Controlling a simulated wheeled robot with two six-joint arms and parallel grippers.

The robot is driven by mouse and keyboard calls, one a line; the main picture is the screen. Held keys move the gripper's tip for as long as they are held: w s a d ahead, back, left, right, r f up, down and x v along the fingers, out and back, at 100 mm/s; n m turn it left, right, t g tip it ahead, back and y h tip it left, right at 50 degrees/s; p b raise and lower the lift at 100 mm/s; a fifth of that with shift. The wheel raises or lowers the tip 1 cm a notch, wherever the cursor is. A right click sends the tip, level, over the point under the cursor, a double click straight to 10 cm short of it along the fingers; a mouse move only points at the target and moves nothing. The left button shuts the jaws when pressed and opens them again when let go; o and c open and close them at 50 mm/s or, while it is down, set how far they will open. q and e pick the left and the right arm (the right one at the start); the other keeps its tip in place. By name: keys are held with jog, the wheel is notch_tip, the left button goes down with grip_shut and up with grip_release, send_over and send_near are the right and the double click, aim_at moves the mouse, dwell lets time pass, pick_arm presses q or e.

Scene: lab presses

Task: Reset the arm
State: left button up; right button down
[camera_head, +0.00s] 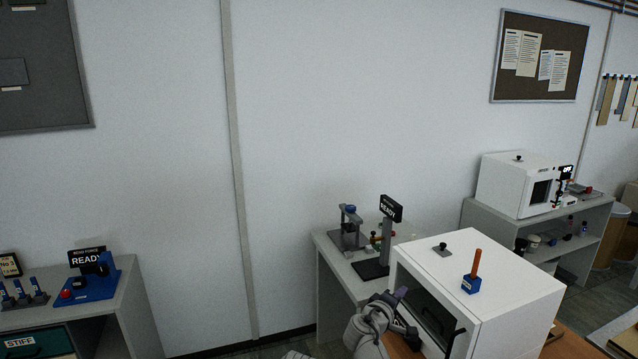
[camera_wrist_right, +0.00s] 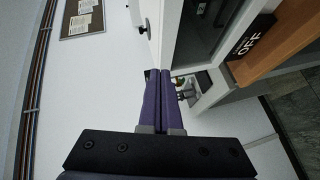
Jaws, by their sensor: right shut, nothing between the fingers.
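My right arm comes up from the bottom of the head view. My left gripper is not in view.
A blue switch with an orange lever (camera_head: 473,272) stands on the white box. Another white box (camera_head: 500,186) stands far right. An OFF sign (camera_wrist_right: 250,40) shows in the wrist view.

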jog(key=s+a+f+m+g+y+b, duration=0.1)
jog(key=s+a+f+g+y, duration=0.1)
jog(key=s+a+f+g, duration=0.2)
jog(key=s+a+f+m+g+y+b, duration=0.1)
jog(key=s+a+f+m+g+y, duration=0.1)
jog(key=s+a+f, duration=0.4)
jog(key=s+a+f+m+g+y+b, duration=0.1)
jog(key=s+a+f+g, duration=0.4)
jog(key=s+f, duration=0.6)
jog(key=s+g+y+b, duration=0.1)
jog(key=s+y, duration=0.1)
jog(key=s, duration=0.4)
jog(key=shift+m+g+y, duration=0.3)
jog(key=shift+m+y, duration=0.1)
